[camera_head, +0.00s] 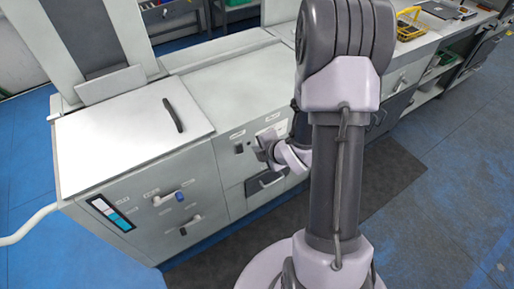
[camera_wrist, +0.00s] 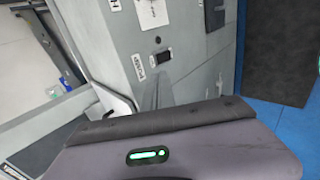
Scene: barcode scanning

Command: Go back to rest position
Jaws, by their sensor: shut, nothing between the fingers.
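My gripper (camera_head: 264,150) is partly visible in the head view, left of my arm's upright links and in front of the white cabinet (camera_head: 120,135). It is shut and empty. Its fingertips are small and hard to make out against the cabinet front. In the wrist view, a grey housing of my own with a green light fills the lower part. The cabinet's grey front (camera_wrist: 185,85), with small labels and a dark switch, shows beyond it. I cannot tell the exact gap between my gripper and the cabinet front.
A dark handle (camera_head: 173,115) stands on the cabinet's white lid. A pale hose (camera_head: 30,225) runs off at the left. A yellow basket (camera_head: 410,25) sits on the counter at the upper right. A dark mat and blue floor (camera_head: 455,190) lie clear at the right.

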